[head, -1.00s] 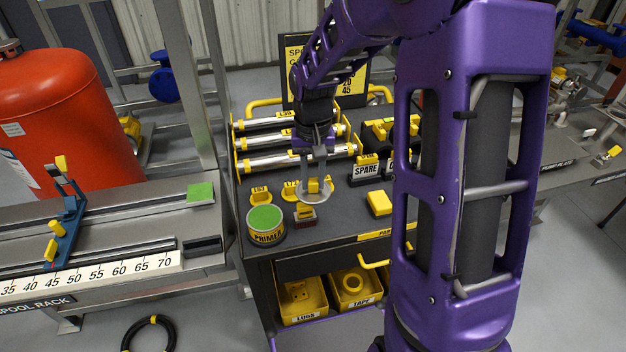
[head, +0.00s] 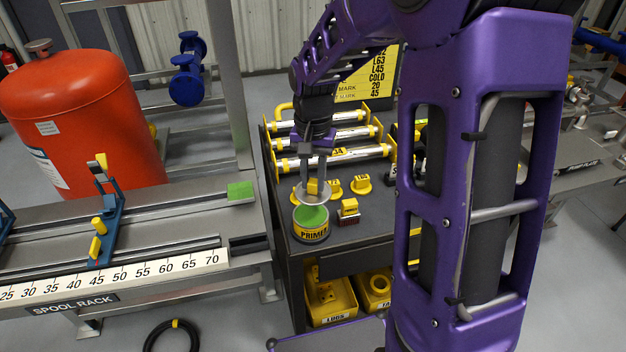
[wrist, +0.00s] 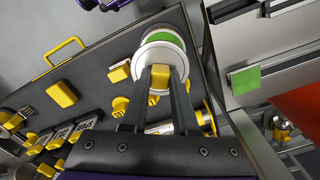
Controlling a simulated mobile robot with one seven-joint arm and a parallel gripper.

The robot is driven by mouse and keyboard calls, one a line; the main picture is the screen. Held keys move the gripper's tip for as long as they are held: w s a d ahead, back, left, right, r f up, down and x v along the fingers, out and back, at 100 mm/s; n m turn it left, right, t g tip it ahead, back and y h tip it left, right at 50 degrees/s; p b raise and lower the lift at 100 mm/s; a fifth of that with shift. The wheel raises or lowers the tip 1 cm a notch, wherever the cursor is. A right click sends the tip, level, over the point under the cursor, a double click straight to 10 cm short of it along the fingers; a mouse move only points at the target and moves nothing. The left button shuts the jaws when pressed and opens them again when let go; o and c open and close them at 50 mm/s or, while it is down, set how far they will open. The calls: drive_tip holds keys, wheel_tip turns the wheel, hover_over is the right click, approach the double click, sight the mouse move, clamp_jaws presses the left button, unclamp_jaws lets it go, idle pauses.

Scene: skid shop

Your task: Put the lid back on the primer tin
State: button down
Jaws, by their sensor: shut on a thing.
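The primer tin (head: 311,234), with a yellow band marked PRIMER, stands upright on the cart top near its left corner. It has no lid on, and its green inside shows. My gripper (head: 315,181) is shut on the yellow knob of the pale round lid (head: 301,196). The fingers (wrist: 161,95) flank the yellow knob there.
A small yellow-topped block (head: 349,208) stands just right of the tin, with yellow tags (head: 361,184) behind it. Labelled rollers (head: 335,155) lie at the cart's back. The spool rack (head: 110,275) is to the left. My arm hides the cart's right part.

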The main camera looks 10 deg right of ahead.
sight(311, 191)
drive_tip(key=shift+a, duration=0.35)
drive_tip(key=shift+f+b, duration=2.45)
drive_tip(key=shift+f, duration=0.7)
drive_tip(key=shift+f, duration=0.2)
drive_tip(key=shift+c, duration=0.6)
unclamp_jaws()
drive_tip(key=shift+r, duration=0.15)
drive_tip(key=shift+r+p, duration=2.95)
drive_tip(key=shift+r, duration=0.45)
